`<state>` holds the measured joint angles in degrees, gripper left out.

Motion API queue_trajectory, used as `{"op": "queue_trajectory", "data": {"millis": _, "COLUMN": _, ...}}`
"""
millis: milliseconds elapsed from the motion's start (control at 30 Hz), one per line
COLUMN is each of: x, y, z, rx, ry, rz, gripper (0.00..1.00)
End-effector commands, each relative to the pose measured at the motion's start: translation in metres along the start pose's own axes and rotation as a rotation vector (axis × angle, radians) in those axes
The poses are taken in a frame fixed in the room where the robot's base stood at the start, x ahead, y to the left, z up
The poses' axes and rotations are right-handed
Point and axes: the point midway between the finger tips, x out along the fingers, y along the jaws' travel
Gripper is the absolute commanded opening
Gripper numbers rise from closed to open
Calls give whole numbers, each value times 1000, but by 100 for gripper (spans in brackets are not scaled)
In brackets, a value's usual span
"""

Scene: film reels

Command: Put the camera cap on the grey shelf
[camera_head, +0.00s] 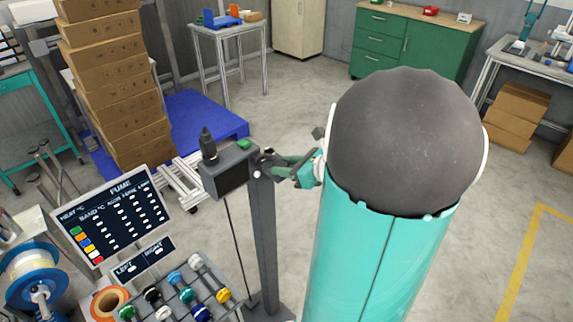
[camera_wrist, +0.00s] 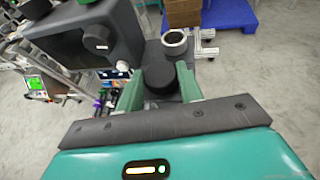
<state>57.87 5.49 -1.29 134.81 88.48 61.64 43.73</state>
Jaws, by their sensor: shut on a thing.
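In the wrist view my gripper (camera_wrist: 160,79) is shut on a round black piece, which I take to be the camera cap (camera_wrist: 159,84), between its green fingers. In the camera_head view my gripper (camera_head: 268,164) reaches left from behind my large teal arm link, close to the top of a grey post; the cap is too small to make out there. A dark grey box (camera_head: 231,173) stands left of the fingers, with a black upright piece on its top. It fills the upper left of the wrist view (camera_wrist: 78,43). I cannot tell which surface is the grey shelf.
A grey post (camera_head: 263,235) stands below my gripper. A pale-rimmed dark cylinder (camera_wrist: 174,42) is just beyond the fingers. A sign board (camera_head: 112,215) and a rack of coloured knobs (camera_head: 180,292) are at lower left. Stacked cartons (camera_head: 112,80) stand behind. Open floor lies beyond.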

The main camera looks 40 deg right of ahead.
Motion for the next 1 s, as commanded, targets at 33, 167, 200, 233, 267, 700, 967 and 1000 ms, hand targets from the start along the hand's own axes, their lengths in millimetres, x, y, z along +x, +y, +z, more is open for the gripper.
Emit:
{"op": "queue_trajectory", "data": {"millis": 33, "x": 1, "y": 0, "z": -2, "rx": 1, "ry": 0, "rz": 1, "gripper": 15}}
{"op": "queue_trajectory", "data": {"millis": 167, "x": 0, "y": 0, "z": -1, "rx": 0, "ry": 0, "rz": 0, "gripper": 58}}
{"op": "queue_trajectory", "data": {"millis": 200, "x": 0, "y": 0, "z": -1, "rx": 0, "ry": 0, "rz": 0, "gripper": 58}}
{"op": "queue_trajectory", "data": {"millis": 233, "x": 0, "y": 0, "z": -1, "rx": 0, "ry": 0, "rz": 0, "gripper": 58}}
{"op": "queue_trajectory", "data": {"millis": 267, "x": 0, "y": 0, "z": -1, "rx": 0, "ry": 0, "rz": 0, "gripper": 58}}
{"op": "queue_trajectory", "data": {"millis": 700, "x": -28, "y": 0, "z": 3, "rx": -1, "ry": -1, "rz": -4, "gripper": 58}}
{"op": "queue_trajectory", "data": {"millis": 967, "x": -86, "y": -1, "z": 3, "rx": -2, "ry": 0, "rz": -4, "gripper": 58}}
{"op": "queue_trajectory", "data": {"millis": 1000, "x": -93, "y": 0, "z": 3, "rx": -2, "ry": -1, "rz": -3, "gripper": 58}}
